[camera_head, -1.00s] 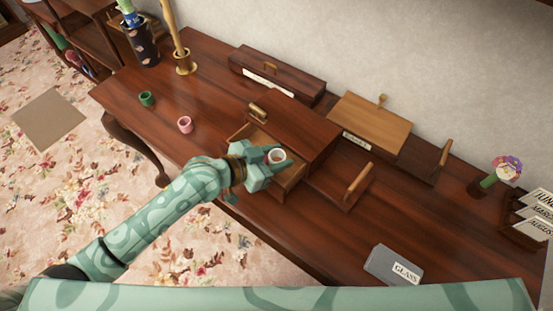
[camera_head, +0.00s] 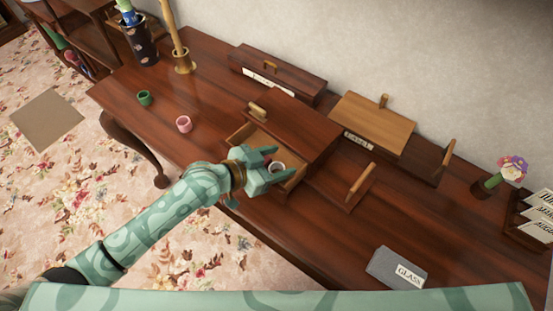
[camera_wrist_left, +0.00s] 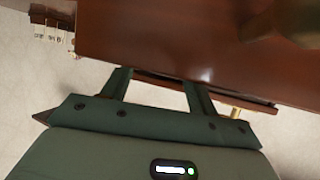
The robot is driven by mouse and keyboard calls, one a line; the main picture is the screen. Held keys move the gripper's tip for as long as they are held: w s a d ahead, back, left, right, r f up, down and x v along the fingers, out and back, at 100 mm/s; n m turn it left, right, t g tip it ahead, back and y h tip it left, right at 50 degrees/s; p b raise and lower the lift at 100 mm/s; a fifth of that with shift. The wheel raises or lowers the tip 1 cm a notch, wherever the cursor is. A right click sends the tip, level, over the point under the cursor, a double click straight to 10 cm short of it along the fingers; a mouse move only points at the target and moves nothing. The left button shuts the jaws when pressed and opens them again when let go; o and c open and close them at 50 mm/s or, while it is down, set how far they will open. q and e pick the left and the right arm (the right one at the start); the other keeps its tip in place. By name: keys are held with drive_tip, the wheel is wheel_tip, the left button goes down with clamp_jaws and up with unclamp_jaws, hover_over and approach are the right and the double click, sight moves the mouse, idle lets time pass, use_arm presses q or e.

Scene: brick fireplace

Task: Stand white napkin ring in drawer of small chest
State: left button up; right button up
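The small chest (camera_head: 298,125) is dark brown wood with a brass knob on top and stands on the desk. Its drawer (camera_head: 240,138) is pulled out toward the front. The white napkin ring (camera_head: 278,168) shows low between the fingers of my left gripper (camera_head: 280,162), at the drawer's right part. Its contact with the drawer floor is hidden. My left gripper is open over the drawer, its fingers spread apart; they also show apart in the left wrist view (camera_wrist_left: 158,90), where I cannot make out the ring. A small red thing shows beside the ring. My right gripper is not in view.
A green ring (camera_head: 144,98) and a pink ring (camera_head: 184,124) stand on the desk to the left. Wooden boxes with handles surround the chest at the back and right. A grey box labelled GLASS (camera_head: 397,268) lies near the front edge. The desk's left part has free room.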

use_arm(q)
drive_tip(key=shift+r, duration=0.2)
drive_tip(key=shift+r+p, duration=0.55)
drive_tip(key=shift+p, duration=0.05)
drive_tip(key=p+v, duration=0.1)
drive_tip(key=v, duration=1.1)
drive_tip(key=shift+f, duration=0.2)
